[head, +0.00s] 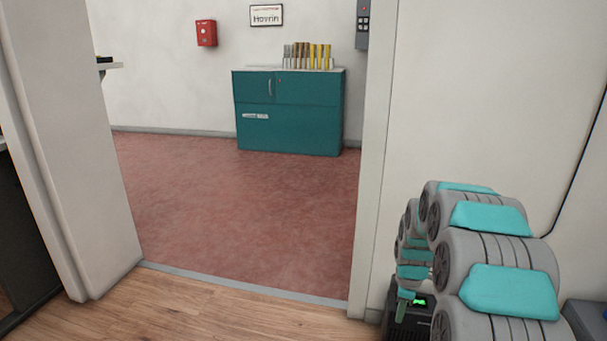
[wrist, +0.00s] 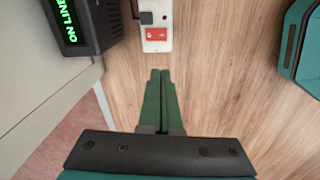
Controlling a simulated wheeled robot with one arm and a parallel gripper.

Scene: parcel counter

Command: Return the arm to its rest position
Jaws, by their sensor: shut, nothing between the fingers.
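My arm reaches in from the lower right of the head view, its grey and teal links folded close together beside the white wall. In the wrist view my gripper (wrist: 160,74) shows as two green fingers lying side by side and touching. They are shut with nothing between them and point down over the wooden floor (wrist: 225,75). In the head view the arm links hide most of the gripper.
A black box with green "ON LINE" letters (wrist: 75,25) and a white power strip with a red switch (wrist: 155,30) lie near the fingers. A doorway opens ahead onto clear red floor (head: 240,200), with a teal cabinet (head: 290,130) beyond.

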